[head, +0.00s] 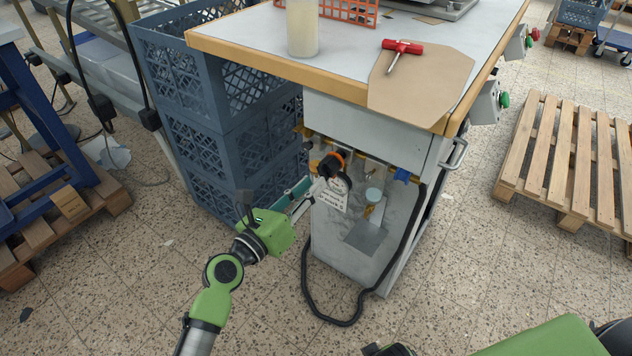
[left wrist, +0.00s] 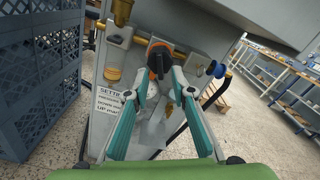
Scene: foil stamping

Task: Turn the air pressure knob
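The air pressure knob (head: 328,165) is black, with an orange ring behind it, on the upper left of the grey cabinet front. It also shows in the left wrist view (left wrist: 160,55). My left gripper (head: 320,181) is at the knob, its fingers pointing toward it. In the left wrist view, its fingertips (left wrist: 160,76) lie on either side of the knob, about a knob's width apart. I cannot tell whether they touch it. The far part of the knob's mounting is hidden. My right gripper is not clearly visible.
A printed sign (head: 334,196) is just below the knob. Blue crates (head: 214,150) stand close at the left. A black hose (head: 305,272) loops down to the floor. The tabletop (head: 345,52) overhangs the knob. A wooden pallet (head: 570,160) lies at right.

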